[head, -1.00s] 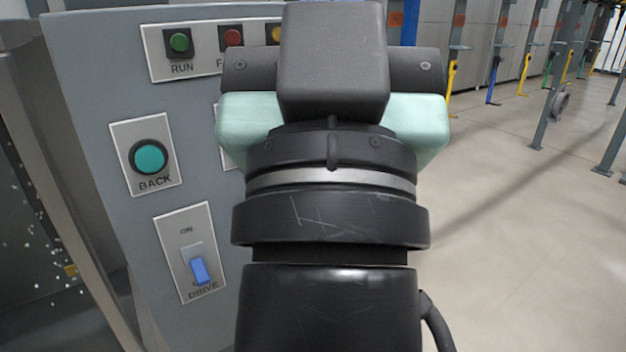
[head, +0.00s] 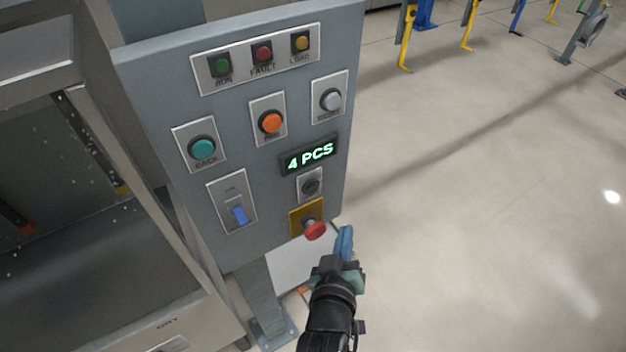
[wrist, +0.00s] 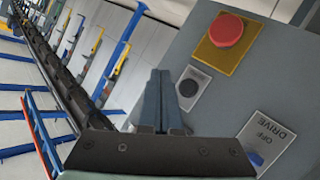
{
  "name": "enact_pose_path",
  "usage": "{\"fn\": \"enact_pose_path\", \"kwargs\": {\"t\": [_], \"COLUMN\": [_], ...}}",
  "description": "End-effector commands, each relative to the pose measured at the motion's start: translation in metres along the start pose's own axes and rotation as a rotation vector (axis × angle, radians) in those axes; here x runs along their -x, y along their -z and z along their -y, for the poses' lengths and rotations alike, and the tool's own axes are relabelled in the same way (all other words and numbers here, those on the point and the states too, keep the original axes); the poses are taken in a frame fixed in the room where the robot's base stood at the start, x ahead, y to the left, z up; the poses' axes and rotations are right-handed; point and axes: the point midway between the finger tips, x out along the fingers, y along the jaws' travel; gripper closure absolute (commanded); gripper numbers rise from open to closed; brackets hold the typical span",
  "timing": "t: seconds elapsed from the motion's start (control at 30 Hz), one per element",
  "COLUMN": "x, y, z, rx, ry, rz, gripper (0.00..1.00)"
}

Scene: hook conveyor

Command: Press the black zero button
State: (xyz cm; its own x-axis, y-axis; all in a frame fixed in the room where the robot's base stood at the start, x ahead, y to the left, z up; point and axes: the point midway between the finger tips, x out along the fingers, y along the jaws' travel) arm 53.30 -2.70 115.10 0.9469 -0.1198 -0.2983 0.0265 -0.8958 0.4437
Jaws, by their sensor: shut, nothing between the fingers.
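The black button (head: 311,186) sits on a small pale plate on the grey panel, between the lit display and the red mushroom button. In the wrist view my gripper (wrist: 160,78) lies beside the black button in the picture. I cannot tell the gap between the fingertips and the panel.
The red mushroom button (head: 315,230) on its yellow plate is close to my fingers. The display (head: 309,156) reads "4 PCS". An orange button (head: 271,122), a grey button (head: 330,100), a teal BACK button (head: 203,149) and a blue DRIVE switch (head: 239,214) share the panel. Open floor lies right.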

Motion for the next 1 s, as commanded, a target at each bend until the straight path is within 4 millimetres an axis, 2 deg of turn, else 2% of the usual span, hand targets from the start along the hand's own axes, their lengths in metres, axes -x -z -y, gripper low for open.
{"fn": "enact_pose_path", "kwargs": {"t": [0.37, 0.8, 1.0], "x": [-0.006, -0.047, -0.059], "y": [0.003, 0.032, 0.042], "z": [0.004, 0.034, 0.042], "rx": [-0.004, -0.002, -0.003], "ry": [0.000, -0.001, 0.000], "rz": [-0.005, -0.007, -0.004], "gripper": [1.00, 1.00, 1.00]}}
